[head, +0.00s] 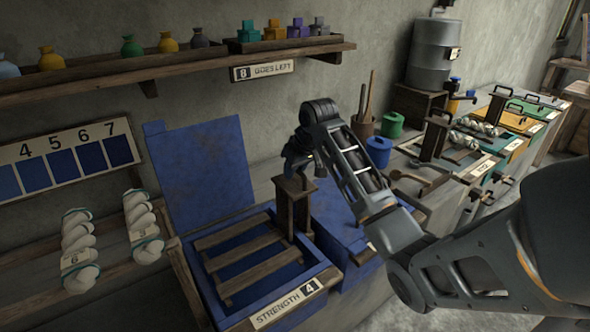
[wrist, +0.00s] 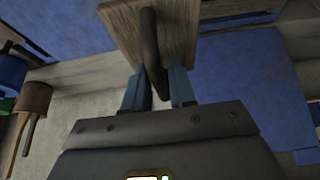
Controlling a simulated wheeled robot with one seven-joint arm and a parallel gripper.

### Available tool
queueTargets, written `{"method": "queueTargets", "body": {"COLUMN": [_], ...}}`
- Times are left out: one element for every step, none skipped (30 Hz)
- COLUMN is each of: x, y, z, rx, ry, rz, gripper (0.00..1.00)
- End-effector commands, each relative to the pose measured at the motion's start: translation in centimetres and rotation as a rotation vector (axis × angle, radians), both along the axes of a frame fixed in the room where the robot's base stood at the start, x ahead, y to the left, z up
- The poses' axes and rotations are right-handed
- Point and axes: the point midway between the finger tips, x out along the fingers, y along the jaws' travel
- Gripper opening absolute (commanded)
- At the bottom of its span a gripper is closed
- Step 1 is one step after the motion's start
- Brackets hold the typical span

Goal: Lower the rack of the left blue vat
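The left blue vat (head: 262,293) has its blue lid (head: 200,170) open, leaning back against the wall. Its front label reads "STRENGTH 4". The wooden slatted rack (head: 243,240) sits at about rim level in the vat, with no skeins on it. A wooden post (head: 295,210) rises at the rack's right side. My gripper (head: 301,160) is at the top of this post.
A second blue vat (head: 340,222) with its lid down stands directly right. White skeins (head: 80,240) hang at left below a numbered shade card (head: 75,160). A shelf (head: 130,68) with bags and blocks runs above. More vats with skeins stand farther right.

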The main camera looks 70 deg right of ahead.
Motion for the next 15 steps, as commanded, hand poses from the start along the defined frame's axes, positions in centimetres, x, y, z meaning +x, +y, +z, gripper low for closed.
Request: {"method": "queueTargets", "body": {"x": [0.00, 0.00, 0.00, -0.01, -0.01, -0.01, -0.01, -0.01, -0.01, -0.01, -0.01, -0.01, 0.00, 0.00, 0.00], "y": [0.00, 0.00, 0.00, -0.01, -0.01, -0.01, -0.01, -0.01, -0.01, -0.01, -0.02, -0.01, 0.00, 0.01, 0.02], "z": [0.00, 0.00, 0.00, 0.00, 0.00, 0.00, 0.00, 0.00, 0.00, 0.00, -0.02, -0.13, -0.27, -0.48, -0.85], "rx": [0.000, 0.000, 0.000, 0.000, 0.000, 0.000, 0.000, 0.000, 0.000, 0.000, 0.000, 0.000, 0.000, 0.001, 0.001], "ry": [0.000, 0.000, 0.000, 0.000, 0.000, 0.000, 0.000, 0.000, 0.000, 0.000, 0.000, 0.000, 0.000, 0.001, 0.001], "rz": [0.000, 0.000, 0.000, 0.000, 0.000, 0.000, 0.000, 0.000, 0.000, 0.000, 0.000, 0.000, 0.000, -0.001, -0.001], "gripper": [0.20, 0.17, 0.13, 0.11, 0.08, 0.04, 0.01, 0.00, 0.00, 0.00, 0.00, 0.00, 0.00, 0.00, 0.00]}}
